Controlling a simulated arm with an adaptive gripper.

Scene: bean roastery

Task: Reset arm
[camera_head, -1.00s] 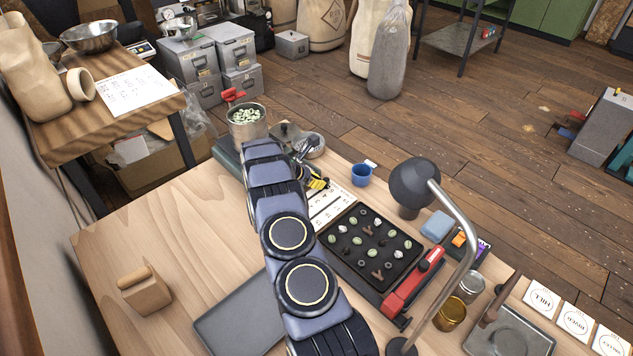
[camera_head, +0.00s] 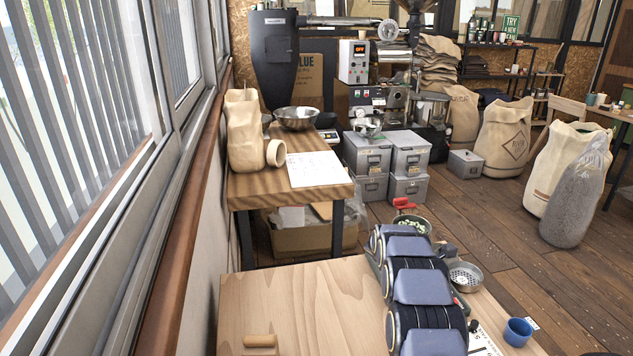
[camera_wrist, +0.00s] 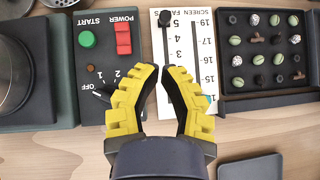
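My gripper (camera_wrist: 161,72) shows in the wrist view with yellow, ridged fingers and dark inner pads. The fingers slant together and their tips almost meet, with no object seen held between them. They are over the workbench, between a dark control panel (camera_wrist: 92,80) with a green START button and red POWER switch and a white screen scale card (camera_wrist: 200,55). In the head view my arm reaches away over the bench (camera_head: 300,295) and hides most of the gripper.
A black tray (camera_wrist: 265,92) of beans and small parts lies at right in the wrist view. A blue cup (camera_head: 517,332) and a metal sieve (camera_head: 465,275) stand beside my arm. A wooden-handled block (camera_head: 260,341) sits at left. The bench's left half is mostly clear.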

